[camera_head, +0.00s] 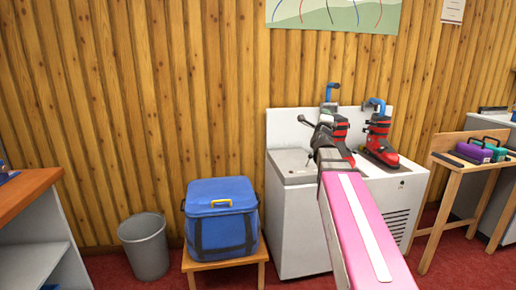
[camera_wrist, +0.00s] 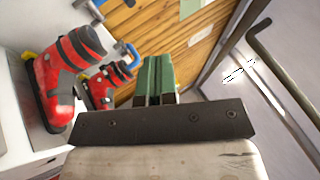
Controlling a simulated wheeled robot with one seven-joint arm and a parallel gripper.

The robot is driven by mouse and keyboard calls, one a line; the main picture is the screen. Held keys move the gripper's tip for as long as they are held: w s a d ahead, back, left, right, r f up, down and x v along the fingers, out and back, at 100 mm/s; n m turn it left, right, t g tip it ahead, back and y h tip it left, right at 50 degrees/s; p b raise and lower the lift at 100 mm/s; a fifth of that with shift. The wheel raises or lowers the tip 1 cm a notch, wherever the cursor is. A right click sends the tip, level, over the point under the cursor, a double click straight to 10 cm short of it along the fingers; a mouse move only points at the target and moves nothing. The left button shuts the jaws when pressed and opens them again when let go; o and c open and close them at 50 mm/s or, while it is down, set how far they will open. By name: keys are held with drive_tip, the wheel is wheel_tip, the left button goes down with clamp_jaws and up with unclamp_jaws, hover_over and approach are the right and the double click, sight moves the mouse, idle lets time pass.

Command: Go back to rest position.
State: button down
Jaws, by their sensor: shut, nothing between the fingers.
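My gripper (camera_wrist: 156,62) shows its two green fingers close together in the wrist view, with nothing between them. In the head view my pink arm reaches up from the lower right, and its end is in front of the white machine (camera_head: 300,232), beside the red boots. The near red boot (camera_wrist: 58,85) and the other red boot (camera_wrist: 104,86) are left of the fingers in the wrist view, apart from them. In the head view one boot (camera_head: 342,133) is partly hidden by my arm's end; the other boot (camera_head: 380,143) stands clear to its right.
A dark bent handle (camera_wrist: 283,75) is close on the right in the wrist view. A blue cooler box (camera_head: 221,222) sits on a low wooden stool (camera_head: 228,262). A grey bin (camera_head: 145,247) stands left of it. A wooden table (camera_head: 470,140) with coloured cases is at right.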

drive_tip(key=s+a+f+n+g+y, duration=0.25)
drive_tip(key=f+n+g, duration=0.2)
drive_tip(key=f, duration=0.65)
drive_tip(key=s+a+f+n+g+y, duration=0.1)
drive_tip(key=a+f+n+g+y, duration=0.25)
drive_tip(key=f+n, duration=0.45)
drive_tip(key=s+a+f+n+g+y, duration=0.2)
drive_tip(key=a+f+n+g, duration=0.1)
drive_tip(key=f, duration=1)
drive_tip(key=s+f+n+g, duration=0.8)
drive_tip(key=s+f+g, duration=0.3)
drive_tip(key=s+f, duration=0.7)
drive_tip(key=shift+s+a+h, duration=0.25)
drive_tip(key=shift+s+h, duration=0.15)
drive_tip(key=shift+s, duration=0.8)
